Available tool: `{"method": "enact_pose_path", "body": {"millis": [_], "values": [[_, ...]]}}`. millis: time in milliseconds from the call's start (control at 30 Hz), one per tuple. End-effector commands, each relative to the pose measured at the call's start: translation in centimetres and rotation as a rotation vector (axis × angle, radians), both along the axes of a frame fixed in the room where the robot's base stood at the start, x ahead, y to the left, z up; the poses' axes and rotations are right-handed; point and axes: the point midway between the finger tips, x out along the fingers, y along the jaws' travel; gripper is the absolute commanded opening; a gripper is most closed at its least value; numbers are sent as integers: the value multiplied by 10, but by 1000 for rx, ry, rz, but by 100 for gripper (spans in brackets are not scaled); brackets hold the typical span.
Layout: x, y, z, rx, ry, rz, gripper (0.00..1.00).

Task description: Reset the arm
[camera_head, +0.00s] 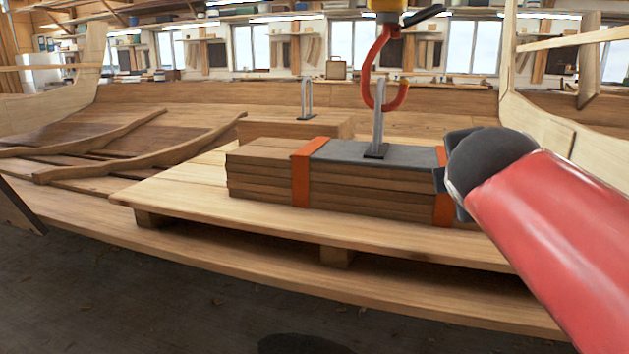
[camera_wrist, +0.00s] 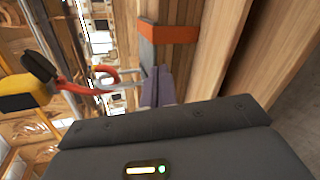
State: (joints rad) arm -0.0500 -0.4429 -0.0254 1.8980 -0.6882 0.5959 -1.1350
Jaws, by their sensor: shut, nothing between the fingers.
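My red arm (camera_head: 555,225) reaches in from the lower right of the head view and ends in a dark grey part beside the right end of a strapped plank stack (camera_head: 262,178). In the wrist view, my gripper (camera_wrist: 158,78) shows two grey-purple fingers close together, shut and empty, near the stack. In the head view their tips cannot be made out. A red hook (camera_head: 369,70) hangs from a yellow block (camera_head: 390,5) with a black lever. The hook overlaps the metal loop (camera_head: 378,125) on the stack's grey top plate; whether it bears on the loop is unclear.
Orange straps (camera_head: 301,178) bind the stack, which sits on a raised plank platform (camera_head: 180,190). Another block with a metal loop (camera_head: 306,98) stands behind. Curved timbers (camera_head: 140,132) lie at left. Hull ribs rise on both sides. The dark floor (camera_head: 130,290) in front is mostly clear.

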Motion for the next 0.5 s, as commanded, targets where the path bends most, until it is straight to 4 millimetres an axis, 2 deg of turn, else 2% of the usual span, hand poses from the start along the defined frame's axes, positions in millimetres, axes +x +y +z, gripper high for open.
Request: {"method": "enact_pose_path", "body": {"millis": [33,100,200,300,400,500], "values": [[-19,3,-35,183,25,-62,0],[-45,9,-82,451,61,-177,0],[-84,22,-145,796,116,-369,0],[-120,38,-197,1074,166,-573,0],[-149,52,-234,1269,204,-752,0],[-168,61,-257,1386,227,-877,0]]}}
